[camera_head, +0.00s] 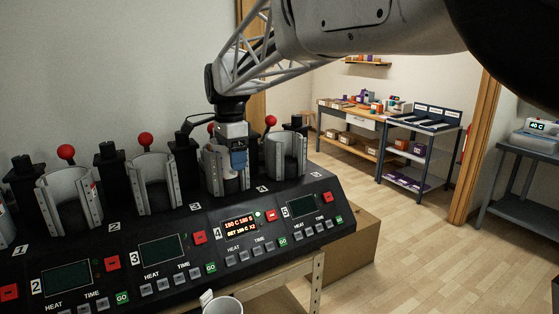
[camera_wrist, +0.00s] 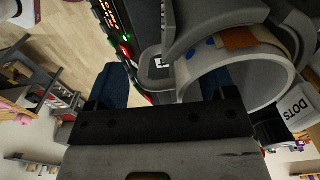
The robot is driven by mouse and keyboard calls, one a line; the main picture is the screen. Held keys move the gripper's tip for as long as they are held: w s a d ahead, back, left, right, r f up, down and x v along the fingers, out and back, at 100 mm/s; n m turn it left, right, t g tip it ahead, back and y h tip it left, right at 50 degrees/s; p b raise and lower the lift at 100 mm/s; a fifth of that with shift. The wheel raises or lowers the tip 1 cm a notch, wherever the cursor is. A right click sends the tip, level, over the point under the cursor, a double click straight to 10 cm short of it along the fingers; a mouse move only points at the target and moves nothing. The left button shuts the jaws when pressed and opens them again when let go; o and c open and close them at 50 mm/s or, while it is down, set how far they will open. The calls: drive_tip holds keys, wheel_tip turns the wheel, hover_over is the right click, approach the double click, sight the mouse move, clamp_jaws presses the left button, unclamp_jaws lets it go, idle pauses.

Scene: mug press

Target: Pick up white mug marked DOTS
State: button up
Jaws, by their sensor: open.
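The white mug (camera_wrist: 284,78) sits in a press clamp, its open mouth toward the wrist camera. Blue dots and an orange-brown patch show on its wall. A white patch with the word DOTS (camera_wrist: 293,108) shows at the right edge of the wrist view; I cannot tell exactly how it joins the mug. In the head view my gripper (camera_head: 238,158) is over station 4, largely hiding the mug there. My gripper (camera_wrist: 175,85) is open in the wrist view. One blue finger is left of the mug; the other appears in front of or inside its mouth.
The black press console (camera_head: 180,245) has several clamps with red-knobbed levers close around my gripper. Station 4's display (camera_head: 240,228) is lit red. Another white mug (camera_head: 222,306) stands at the bottom edge. Shelving (camera_head: 420,150) stands across the open floor.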

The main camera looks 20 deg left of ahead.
idle(0.3)
drive_tip(key=c, duration=1.2)
drive_tip(key=shift+r, duration=0.1)
drive_tip(key=shift+r, duration=4.95)
